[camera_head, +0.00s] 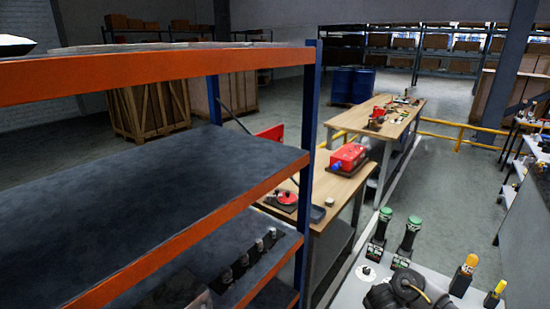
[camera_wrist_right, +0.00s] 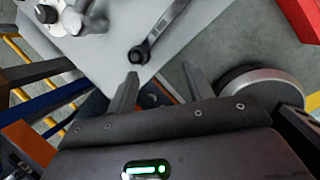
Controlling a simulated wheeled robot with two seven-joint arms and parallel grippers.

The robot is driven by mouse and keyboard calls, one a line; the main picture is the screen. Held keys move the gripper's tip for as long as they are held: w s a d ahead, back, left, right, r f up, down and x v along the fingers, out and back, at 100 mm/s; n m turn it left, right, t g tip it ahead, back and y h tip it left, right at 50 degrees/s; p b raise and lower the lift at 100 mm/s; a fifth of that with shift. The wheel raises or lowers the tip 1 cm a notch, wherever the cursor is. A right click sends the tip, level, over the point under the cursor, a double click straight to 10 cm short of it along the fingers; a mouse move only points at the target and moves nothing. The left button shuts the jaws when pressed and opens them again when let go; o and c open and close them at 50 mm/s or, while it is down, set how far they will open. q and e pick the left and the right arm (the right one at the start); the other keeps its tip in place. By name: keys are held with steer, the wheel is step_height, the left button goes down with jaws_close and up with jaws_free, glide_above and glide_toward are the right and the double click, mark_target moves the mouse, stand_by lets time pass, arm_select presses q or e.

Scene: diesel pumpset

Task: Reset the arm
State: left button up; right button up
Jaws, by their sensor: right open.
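My right gripper (camera_wrist_right: 160,72) shows in the right wrist view with its two grey fingers spread apart and nothing between them. A grey wrench-like tool (camera_wrist_right: 158,32) lies beyond the fingertips on a light table top (camera_wrist_right: 115,50). The gripper appears apart from the tool. Neither gripper can be made out in the head view, and my left gripper is not in view.
A blue and orange shelf rack (camera_head: 180,65) fills the left of the head view. A wooden bench (camera_head: 335,200) with a red machine (camera_head: 347,157) stands beyond it. A pale table (camera_head: 345,290) at bottom right holds green-topped cylinders (camera_head: 410,232) and yellow-topped items (camera_head: 466,270).

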steer(key=s+a+f+m+t+y, duration=0.1)
steer(key=s+a+m+t+y, duration=0.15)
steer(key=s+a+m, duration=0.7)
steer(key=s+d+r+m+g, duration=0.15)
steer(key=s+m, duration=0.25)
steer(key=s, duration=0.4)
steer(key=s+r+m, duration=0.3)
steer(key=s, duration=0.4)
steer(key=s+d+r+m+g, duration=0.15)
steer(key=s+m, duration=0.25)
steer(key=s, duration=0.4)
steer(key=s+f+b+x, duration=0.1)
steer(key=s+b+x, duration=0.15)
steer(key=x, duration=1.15)
steer(key=s+f+b+x, duration=0.15)
steer(key=s+x, duration=0.25)
steer(key=x, duration=1)
arm_select(q)
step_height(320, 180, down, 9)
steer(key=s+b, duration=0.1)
steer(key=b, duration=0.3)
steer(key=shift+b, duration=0.4)
arm_select(e)
steer(key=s+d+f+g, duration=0.1)
steer(key=s+d+f, duration=0.1)
steer(key=s+f, duration=1.5)
step_height(320, 180, down, 3)
steer(key=shift+s+d+r+n+g, duration=0.2)
steer(key=shift+d+n+g, duration=0.15)
steer(key=shift+n, duration=0.1)
